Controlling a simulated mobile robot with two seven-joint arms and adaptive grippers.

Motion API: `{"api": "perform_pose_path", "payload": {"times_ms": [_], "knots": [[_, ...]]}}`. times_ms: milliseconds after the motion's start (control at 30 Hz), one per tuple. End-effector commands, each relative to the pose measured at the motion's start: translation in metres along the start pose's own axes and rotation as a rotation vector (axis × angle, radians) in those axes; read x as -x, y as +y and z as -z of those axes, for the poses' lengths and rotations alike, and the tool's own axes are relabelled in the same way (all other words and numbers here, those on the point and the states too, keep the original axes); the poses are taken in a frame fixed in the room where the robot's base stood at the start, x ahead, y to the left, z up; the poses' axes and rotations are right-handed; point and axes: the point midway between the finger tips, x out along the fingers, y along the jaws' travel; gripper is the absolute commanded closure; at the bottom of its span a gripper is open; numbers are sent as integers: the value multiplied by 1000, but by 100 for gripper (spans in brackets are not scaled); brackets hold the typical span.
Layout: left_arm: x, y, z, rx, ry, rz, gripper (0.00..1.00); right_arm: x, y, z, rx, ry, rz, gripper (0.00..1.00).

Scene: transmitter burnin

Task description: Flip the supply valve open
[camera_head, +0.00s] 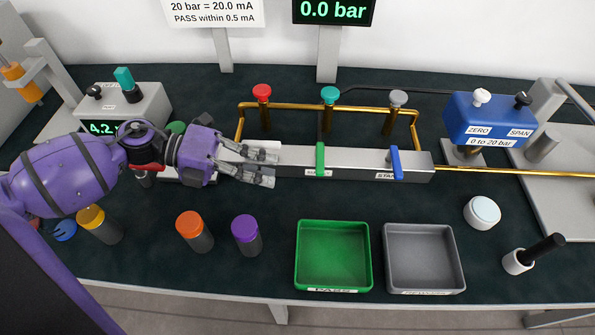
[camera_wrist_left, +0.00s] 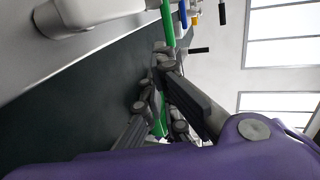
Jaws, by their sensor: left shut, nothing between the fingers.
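A grey manifold block (camera_head: 350,163) with a brass pipe loop behind it lies across the middle of the bench. A green lever (camera_head: 320,159) and a blue lever (camera_head: 396,162) are on its front, each above a small label too small to read surely. The green lever also shows near the top of the left wrist view (camera_wrist_left: 167,22). My left gripper (camera_head: 268,170) is shut and empty at the block's left end, with its fingers pointing right toward the green lever and a gap between. My right gripper is out of view.
Red (camera_head: 262,92), teal (camera_head: 330,94) and grey (camera_head: 398,97) knobs stand on the brass pipe. A green tray (camera_head: 300,262) and a grey tray (camera_head: 390,266) lie in front. Orange-capped (camera_head: 189,224) and purple-capped (camera_head: 245,229) cylinders stand front left. A blue transmitter (camera_head: 490,120) stands right.

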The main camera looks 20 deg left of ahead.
Motion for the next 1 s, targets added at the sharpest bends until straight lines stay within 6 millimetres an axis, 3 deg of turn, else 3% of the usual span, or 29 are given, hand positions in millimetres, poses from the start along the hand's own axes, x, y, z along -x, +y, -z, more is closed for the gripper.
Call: {"api": "perform_pose_path", "payload": {"times_ms": [200, 400, 700, 1000], "knots": [[-43, -7, -1, -5, 0, 4, 100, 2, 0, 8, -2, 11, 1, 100], [-64, -12, 0, -3, 0, 2, 100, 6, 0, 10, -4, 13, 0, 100], [-70, -12, 0, 0, -1, 0, 100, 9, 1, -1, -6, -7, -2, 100], [-69, -12, 0, 1, -3, 0, 100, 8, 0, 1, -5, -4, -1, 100]]}}
